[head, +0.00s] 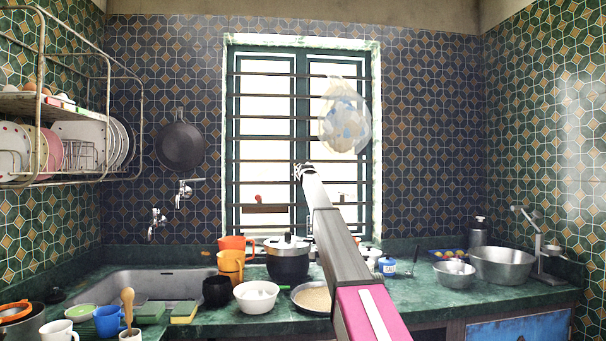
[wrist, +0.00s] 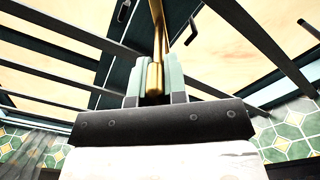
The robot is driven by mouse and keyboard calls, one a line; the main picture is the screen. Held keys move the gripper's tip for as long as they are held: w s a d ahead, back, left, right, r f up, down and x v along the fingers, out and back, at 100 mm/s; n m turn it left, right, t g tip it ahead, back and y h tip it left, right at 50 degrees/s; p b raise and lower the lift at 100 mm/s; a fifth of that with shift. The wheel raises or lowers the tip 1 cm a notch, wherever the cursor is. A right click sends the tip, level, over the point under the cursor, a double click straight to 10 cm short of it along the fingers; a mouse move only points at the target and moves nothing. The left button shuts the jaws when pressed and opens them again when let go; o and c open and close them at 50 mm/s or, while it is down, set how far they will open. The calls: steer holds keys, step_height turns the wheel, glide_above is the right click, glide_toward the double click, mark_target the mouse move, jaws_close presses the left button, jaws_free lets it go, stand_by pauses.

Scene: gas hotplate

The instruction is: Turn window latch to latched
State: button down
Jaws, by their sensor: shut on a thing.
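The window (head: 298,70) has dark green frames behind horizontal bars. In the wrist view a brass rod-like piece (wrist: 158,45), which looks like the window latch, stands between the fingers of my gripper (wrist: 157,78). The fingers are shut on it. In the head view my gripper (head: 303,170) is at the middle of the window, at the bars. The latch is too small or hidden there, and I cannot tell its turned position.
Bars (wrist: 60,40) cross close around my gripper in the wrist view. A translucent bag (head: 345,118) hangs at the window's right. Below are a pot (head: 287,262), an orange mug (head: 231,266) and a white bowl (head: 256,297) on the green counter. A pan (head: 180,147) hangs at left.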

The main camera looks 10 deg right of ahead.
steer(key=n, duration=0.4)
steer(key=shift+a+f+n, duration=0.1)
steer(key=shift+n, duration=0.2)
steer(key=shift+f+n, duration=0.1)
steer(key=shift+n, duration=2.5)
steer(key=c, duration=1.2)
jaws_free()
steer(key=shift+o, duration=0.2)
steer(key=s, duration=1)
steer(key=shift+s, duration=0.4)
